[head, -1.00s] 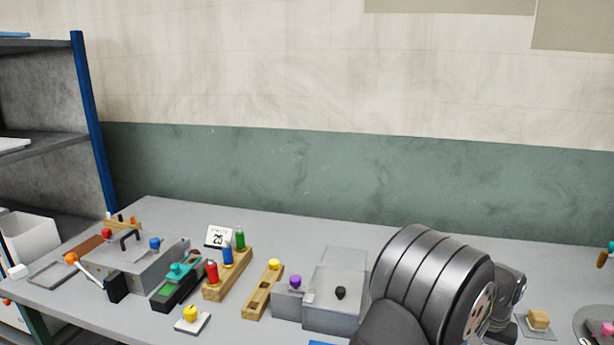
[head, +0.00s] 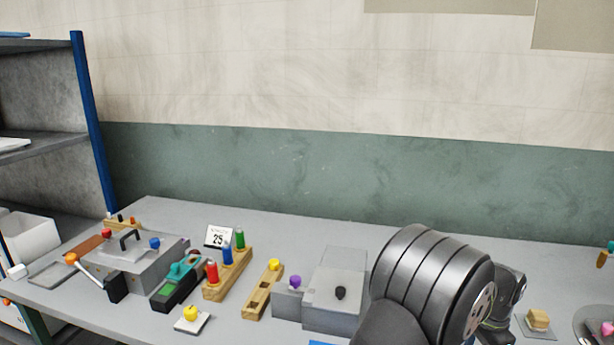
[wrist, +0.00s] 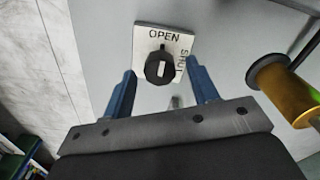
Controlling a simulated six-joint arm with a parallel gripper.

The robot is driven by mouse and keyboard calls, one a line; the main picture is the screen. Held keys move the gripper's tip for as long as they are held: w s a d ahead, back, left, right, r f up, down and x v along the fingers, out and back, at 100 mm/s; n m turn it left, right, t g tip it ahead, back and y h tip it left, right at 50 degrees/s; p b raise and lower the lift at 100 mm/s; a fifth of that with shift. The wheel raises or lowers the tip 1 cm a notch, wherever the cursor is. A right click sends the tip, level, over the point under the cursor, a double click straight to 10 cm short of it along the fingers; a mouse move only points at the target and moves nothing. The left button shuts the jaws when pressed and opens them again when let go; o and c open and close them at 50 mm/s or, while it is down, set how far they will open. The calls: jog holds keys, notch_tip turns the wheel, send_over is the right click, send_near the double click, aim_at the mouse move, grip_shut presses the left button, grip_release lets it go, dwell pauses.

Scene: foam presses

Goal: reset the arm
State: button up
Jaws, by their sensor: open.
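My gripper (wrist: 163,95) shows in the wrist view with its two blue fingers apart and nothing between them. Beyond the fingertips is a black round knob (wrist: 159,67) on a white plate (wrist: 146,36) lettered OPEN and SHUT. The knob's white mark lies nearly upright in the picture, towards OPEN. I cannot tell whether the fingers touch the plate, but they look apart from the knob. In the head view my dark arm fills the lower right, and the gripper is hidden there.
A brass cylinder (wrist: 285,90) is close on the right in the wrist view.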

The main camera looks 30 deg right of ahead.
jog(key=m, duration=0.5)
jog(key=shift+m, duration=0.4)
jog(key=o, duration=1)
jog(key=w+a+r+n+h, duration=0.1)
jog(key=w+r+n, duration=0.2)
jog(key=w+r, duration=0.1)
jog(key=w+a+r+n, duration=0.1)
jog(key=w+r+n, duration=0.2)
jog(key=w+r, duration=0.2)
jog(key=w+a+r+n+h, duration=0.1)
jog(key=w+r+n, duration=0.3)
jog(key=w, duration=0.3)
jog(key=shift+a+r+h, duration=0.1)
jog(key=shift+r+h, duration=0.2)
jog(key=shift+r, duration=0.05)
jog(key=w+a+r+n+t+h, duration=0.1)
jog(key=w+a+r+n+h, duration=0.1)
jog(key=w+a+r+n, duration=0.7)
jog(key=shift+m, duration=0.3)
jog(key=d+f, duration=0.2)
jog(key=w+d+f, duration=0.1)
jog(key=d+f, duration=0.1)
jog(key=f, duration=0.1)
jog(key=w+d+f, duration=0.1)
jog(key=d+f, duration=0.1)
jog(key=shift+w+f, duration=0.2)
